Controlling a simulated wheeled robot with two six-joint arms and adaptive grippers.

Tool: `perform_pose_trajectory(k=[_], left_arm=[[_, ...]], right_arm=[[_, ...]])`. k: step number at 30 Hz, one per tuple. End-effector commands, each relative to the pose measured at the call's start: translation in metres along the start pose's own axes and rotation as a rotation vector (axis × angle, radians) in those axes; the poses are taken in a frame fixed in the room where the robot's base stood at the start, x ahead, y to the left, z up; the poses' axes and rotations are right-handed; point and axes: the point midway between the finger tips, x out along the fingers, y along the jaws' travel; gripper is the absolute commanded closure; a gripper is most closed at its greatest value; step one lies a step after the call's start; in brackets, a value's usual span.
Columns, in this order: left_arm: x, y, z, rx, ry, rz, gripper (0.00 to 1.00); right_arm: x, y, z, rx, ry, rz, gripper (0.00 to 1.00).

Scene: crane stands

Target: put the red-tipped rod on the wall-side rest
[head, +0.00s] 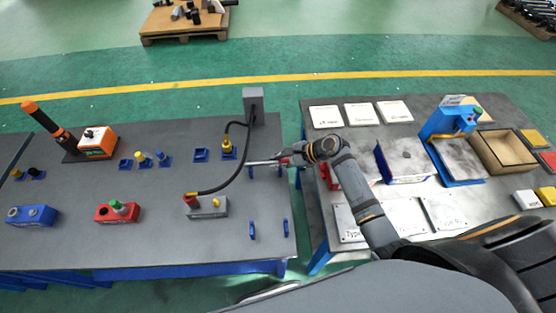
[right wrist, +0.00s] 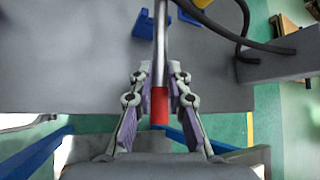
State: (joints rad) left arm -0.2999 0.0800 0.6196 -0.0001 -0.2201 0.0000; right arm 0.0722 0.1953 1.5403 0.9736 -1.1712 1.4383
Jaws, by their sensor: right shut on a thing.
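The red-tipped rod (right wrist: 161,50) is a thin grey-silver bar with a red end. In the right wrist view its red end lies between the fingers of my right gripper (right wrist: 159,78), which is shut on it. In the head view the rod (head: 262,162) points left from my right gripper (head: 287,159), over the table's right edge. Blue rest posts (head: 250,173) show just under the rod; whether it touches them I cannot tell. A second pair of blue posts (head: 252,230) stands empty nearer me. My left gripper is out of view.
A black cable (head: 245,150) arches from a grey post (head: 253,105) to a grey block (head: 206,207), close left of the rod. A gap separates this table from the right one, which holds plates and a blue stand (head: 450,125).

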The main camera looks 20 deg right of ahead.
Motion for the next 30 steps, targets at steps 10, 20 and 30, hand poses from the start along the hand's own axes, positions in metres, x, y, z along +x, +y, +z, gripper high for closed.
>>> perform_pose_trajectory(k=[10,20,30], left_arm=[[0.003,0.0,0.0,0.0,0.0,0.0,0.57],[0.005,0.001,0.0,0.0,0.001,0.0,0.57],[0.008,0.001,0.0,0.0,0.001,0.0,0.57]], right_arm=[[0.003,0.001,-0.003,0.0,-0.002,-0.002,1.0],[0.007,0.004,-0.007,0.001,0.0,-0.001,1.0],[0.011,0.008,-0.013,0.002,0.004,0.003,1.0]])
